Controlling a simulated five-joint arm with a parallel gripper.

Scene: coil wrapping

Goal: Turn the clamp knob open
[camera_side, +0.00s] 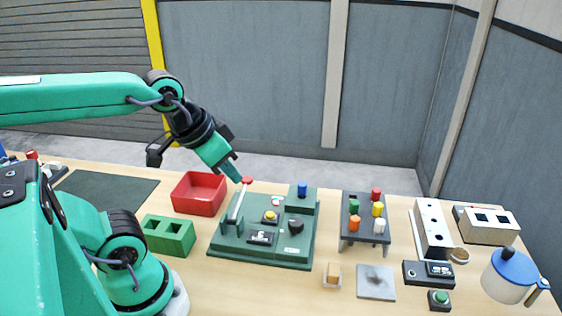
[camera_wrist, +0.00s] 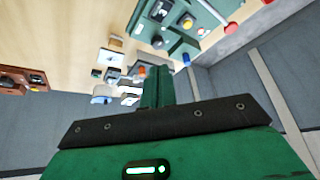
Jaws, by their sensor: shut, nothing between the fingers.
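A green fixture board (camera_side: 225,246) stands on the table in the side view. It carries a black knob (camera_side: 296,226) at its right front and a lever with a red ball end (camera_side: 247,180) at its left. I cannot tell for certain which part is the clamp knob. My gripper (camera_side: 238,180) is shut and empty, pointing down and right just left of the red ball; I cannot tell whether they touch. In the wrist view, my shut fingers (camera_wrist: 157,86) show at the middle, with part of the board (camera_wrist: 205,42) above and to their right.
A red bin (camera_side: 199,194) and a green two-hole block (camera_side: 168,236) stand left of the board. A dark rack of coloured pegs (camera_side: 364,222) stands to its right. Further right are a small control box (camera_side: 428,273) and a blue-lidded jug (camera_side: 508,276).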

